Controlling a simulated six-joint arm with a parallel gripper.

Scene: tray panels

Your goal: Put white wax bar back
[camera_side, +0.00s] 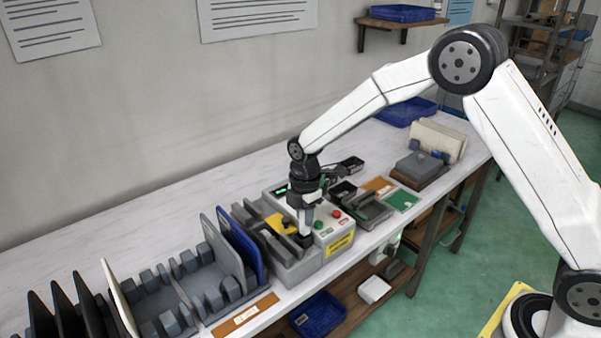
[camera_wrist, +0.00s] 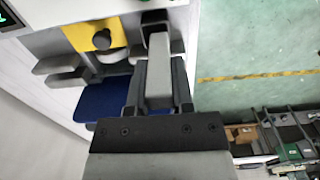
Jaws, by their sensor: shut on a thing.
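My gripper (camera_side: 304,232) points down over the grey fixture at the front of the control box. In the wrist view my gripper (camera_wrist: 159,62) is shut on a pale, upright-looking bar (camera_wrist: 158,85), which appears to be the white wax bar. The bar lies lengthwise between the two grey fingers. In the side view a whitish piece (camera_side: 305,215) shows at the gripper. Whether the bar's far end touches the fixture is unclear.
The control box (camera_side: 341,227) has red and green buttons. A grey slotted rack (camera_side: 205,290) holds a grey panel (camera_side: 222,245) and a blue panel (camera_side: 242,243) left of the fixture. The bench's back strip (camera_side: 170,205) is clear.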

